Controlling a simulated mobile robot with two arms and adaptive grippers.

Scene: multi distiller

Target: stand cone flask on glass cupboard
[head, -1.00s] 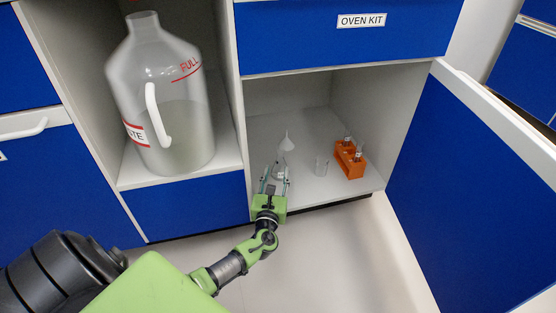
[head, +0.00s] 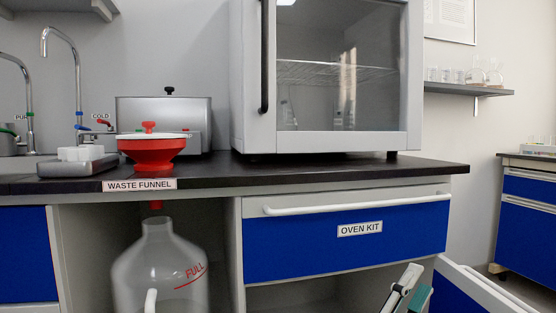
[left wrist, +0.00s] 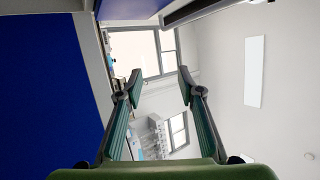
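Clear conical flasks (head: 485,74) stand upright on a grey wall shelf (head: 468,91) at the right of the head view, among other glassware. I cannot tell whether this shelf is the glass cupboard. My left gripper (head: 411,290) shows at the bottom edge of the head view, in front of the cabinet below the OVEN KIT drawer. In the left wrist view its two green fingers (left wrist: 157,80) are apart, with no object visible between them. The floor of the lower cabinet, where glassware stood, is out of view. My right gripper is not in view.
A glass-fronted oven (head: 335,78) stands on the black bench (head: 300,176). A red waste funnel (head: 152,150) and white tray items are at left. A clear waste bottle (head: 160,265) sits below. The cabinet door (head: 470,290) is open at lower right.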

